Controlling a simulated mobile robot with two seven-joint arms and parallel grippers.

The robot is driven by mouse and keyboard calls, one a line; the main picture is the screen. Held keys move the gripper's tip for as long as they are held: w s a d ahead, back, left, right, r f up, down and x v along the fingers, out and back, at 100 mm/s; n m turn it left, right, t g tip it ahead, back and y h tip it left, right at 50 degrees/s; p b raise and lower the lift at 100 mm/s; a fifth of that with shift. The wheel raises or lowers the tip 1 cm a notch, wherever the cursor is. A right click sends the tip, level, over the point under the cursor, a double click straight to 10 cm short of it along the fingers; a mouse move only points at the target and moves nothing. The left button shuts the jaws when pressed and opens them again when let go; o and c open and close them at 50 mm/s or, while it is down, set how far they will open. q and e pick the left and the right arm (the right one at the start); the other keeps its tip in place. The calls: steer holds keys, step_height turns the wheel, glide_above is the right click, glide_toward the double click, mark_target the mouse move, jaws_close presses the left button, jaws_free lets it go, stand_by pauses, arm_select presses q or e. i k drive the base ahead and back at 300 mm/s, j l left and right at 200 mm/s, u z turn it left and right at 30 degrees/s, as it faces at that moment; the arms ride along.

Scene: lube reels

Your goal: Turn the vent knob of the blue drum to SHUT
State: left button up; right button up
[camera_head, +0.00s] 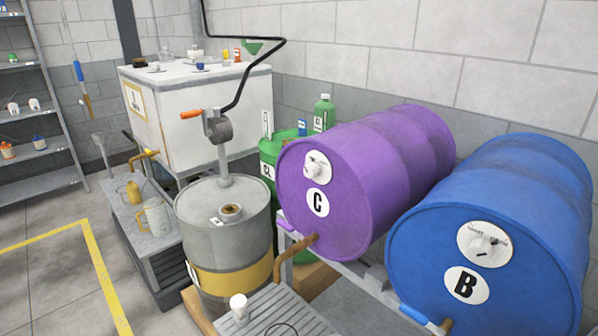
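Neither of my grippers shows in this view, and nothing is seen touching the knob.
A purple drum (375,165) marked C lies just left of the blue one, with its own white knob (317,165). A grey drum (225,240) with a crank pump stands further left. A grated tray (270,312) is below. Space before the blue drum's face looks clear.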

mark_target(480, 252)
steer(key=z, duration=1.3)
